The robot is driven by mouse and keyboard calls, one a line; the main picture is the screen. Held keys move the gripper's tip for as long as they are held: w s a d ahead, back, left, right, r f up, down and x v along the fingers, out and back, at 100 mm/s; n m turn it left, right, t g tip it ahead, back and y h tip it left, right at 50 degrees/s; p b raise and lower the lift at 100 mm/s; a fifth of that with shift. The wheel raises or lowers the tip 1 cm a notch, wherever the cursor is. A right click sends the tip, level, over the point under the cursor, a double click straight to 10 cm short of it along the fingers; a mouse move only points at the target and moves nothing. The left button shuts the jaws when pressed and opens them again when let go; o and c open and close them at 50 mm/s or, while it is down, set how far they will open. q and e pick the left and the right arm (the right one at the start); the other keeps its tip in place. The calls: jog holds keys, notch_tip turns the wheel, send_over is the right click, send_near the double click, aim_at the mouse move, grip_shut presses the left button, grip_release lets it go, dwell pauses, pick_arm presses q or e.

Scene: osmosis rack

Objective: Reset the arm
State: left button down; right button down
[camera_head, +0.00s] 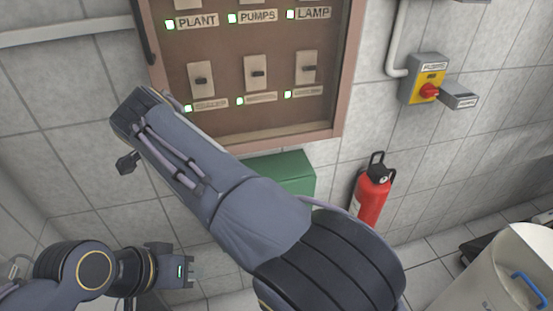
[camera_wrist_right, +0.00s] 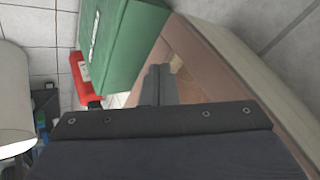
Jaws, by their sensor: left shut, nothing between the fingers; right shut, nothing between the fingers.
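My right arm reaches across the head view from the bottom right to the upper left, in front of the switch panel (camera_head: 225,125). Its gripper cannot be made out there behind the wrist. In the right wrist view my right gripper (camera_wrist_right: 161,72) is shut and empty, with the panel's frame (camera_wrist_right: 225,75) and a green box (camera_wrist_right: 125,40) beyond it. My left gripper (camera_head: 196,270) is at the lower left of the head view, shut and empty, in front of the tiled wall and apart from the panel.
The green box (camera_head: 285,170) is below the panel, partly hidden by my right arm. A red fire extinguisher (camera_head: 370,195) stands right of it. A pale bin (camera_head: 500,275) is at lower right.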

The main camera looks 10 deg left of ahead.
jog(key=v, duration=0.3)
jog(key=s+v, duration=0.1)
jog(key=v, duration=0.1)
jog(key=shift+d+f, duration=0.1)
jog(key=shift+f, duration=0.3)
